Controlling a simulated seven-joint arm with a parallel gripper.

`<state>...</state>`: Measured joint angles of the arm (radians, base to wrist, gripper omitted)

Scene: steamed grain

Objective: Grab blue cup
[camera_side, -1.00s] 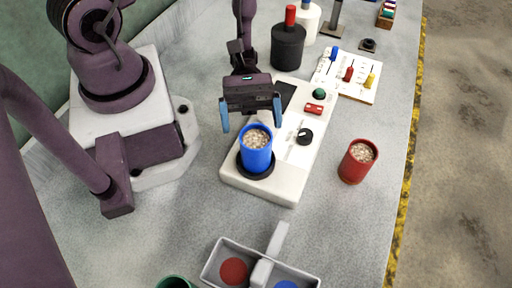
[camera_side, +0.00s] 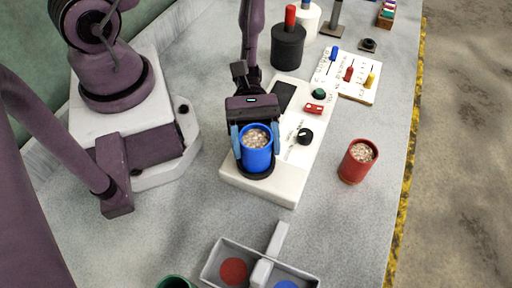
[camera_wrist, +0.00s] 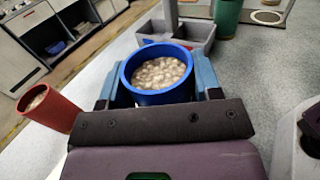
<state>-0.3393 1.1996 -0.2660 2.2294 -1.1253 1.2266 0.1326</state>
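The blue cup (camera_side: 257,158), filled with pale grain, stands upright on a dark round pad at the near end of a white device (camera_side: 285,189). My gripper (camera_side: 256,143) is lowered around it, with one blue finger on each side of the cup. In the wrist view the blue cup (camera_wrist: 158,76) sits between the two blue fingers of my gripper (camera_wrist: 158,85). The fingers are spread about the cup's width. I cannot tell whether they press on its wall or stand just clear of it.
A red cup (camera_side: 357,161) of grain stands to the right. A grey two-part tray (camera_side: 213,262) with red and blue discs lies in front, beside a green cup (camera_side: 175,282). Black (camera_side: 288,48) and white bottles and a switch board (camera_side: 357,88) are behind. Bare table lies between.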

